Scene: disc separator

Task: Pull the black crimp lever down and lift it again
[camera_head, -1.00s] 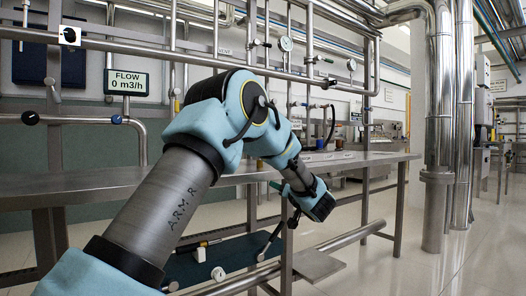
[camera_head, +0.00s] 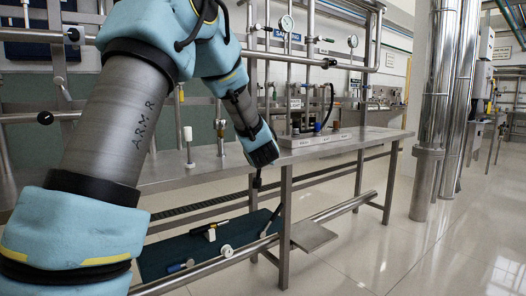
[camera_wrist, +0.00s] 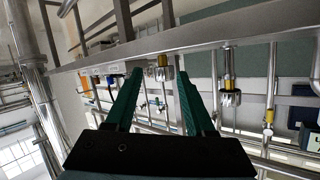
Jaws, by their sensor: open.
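I cannot pick out the black crimp lever for certain. In the head view, a curved black part (camera_head: 331,104) stands on the labelled bench unit (camera_head: 315,141); whether it is the lever or a hose is unclear. My gripper (camera_wrist: 158,73) is open in the wrist view, with two green fingers apart and nothing held. A yellow and silver fitting (camera_wrist: 163,69) shows between the fingertips, apparently beyond them. In the head view my arm reaches over the bench's near edge, left of the unit, and the gripper's tips are hard to make out there.
The steel bench (camera_head: 220,170) has a white-topped post (camera_head: 188,142) on it. Pipes and gauges (camera_head: 286,23) stand behind. A dark lower shelf (camera_head: 190,250) holds a black-handled tool (camera_head: 209,228) and a white round part (camera_head: 227,251).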

